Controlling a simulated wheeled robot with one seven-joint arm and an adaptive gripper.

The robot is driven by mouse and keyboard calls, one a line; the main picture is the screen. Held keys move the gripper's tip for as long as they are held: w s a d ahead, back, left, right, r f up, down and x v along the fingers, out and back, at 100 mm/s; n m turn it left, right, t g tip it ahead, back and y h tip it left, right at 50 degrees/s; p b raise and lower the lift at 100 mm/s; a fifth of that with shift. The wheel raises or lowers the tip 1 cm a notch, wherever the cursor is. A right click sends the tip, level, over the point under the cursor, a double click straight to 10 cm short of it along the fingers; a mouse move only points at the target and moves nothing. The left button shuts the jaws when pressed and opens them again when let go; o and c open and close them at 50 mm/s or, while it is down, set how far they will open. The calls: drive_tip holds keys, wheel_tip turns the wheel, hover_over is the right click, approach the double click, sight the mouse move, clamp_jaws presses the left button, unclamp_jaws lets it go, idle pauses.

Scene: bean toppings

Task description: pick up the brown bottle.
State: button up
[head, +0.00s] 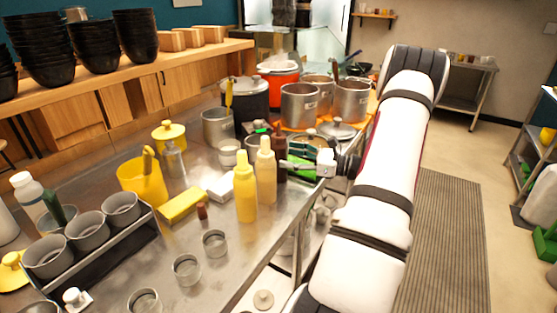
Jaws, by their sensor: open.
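The brown bottle (279,142) is dark and stands upright near the right edge of the steel counter, just behind a tan squeeze bottle that partly covers it. My gripper (290,165) reaches in from the right, low beside the bottle, with its green-marked fingers pointing left. The gripper is open. I cannot tell whether its fingers are around the bottle or only beside it, nor whether they touch it.
A tan squeeze bottle (266,172) and a yellow squeeze bottle (245,188) stand close in front. Steel pots (300,106) crowd the counter behind. A yellow block (182,205) and small metal cups (187,269) lie to the left and front.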

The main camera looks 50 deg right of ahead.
sight(286, 147)
drive_tip(key=x, duration=0.4)
drive_tip(key=shift+a+f, duration=0.1)
drive_tip(key=shift+f, duration=0.05)
drive_tip(key=c, duration=0.9)
drive_tip(key=shift+r, duration=0.6)
drive_tip(key=r, duration=0.1)
drive_tip(key=s+r, duration=0.1)
drive_tip(key=shift+s+a+r, duration=0.1)
drive_tip(key=shift+a+r, duration=0.1)
drive_tip(key=shift+r, duration=0.1)
drive_tip(key=s+a, duration=0.2)
drive_tip(key=s, duration=0.5)
drive_tip(key=s+a+r, duration=0.1)
drive_tip(key=s+a, duration=0.2)
drive_tip(key=s, duration=0.4)
drive_tip(key=shift+r+p, duration=0.15)
drive_tip(key=shift+p, duration=0.15)
drive_tip(key=shift+w, duration=0.1)
drive_tip(key=shift+o, duration=0.7)
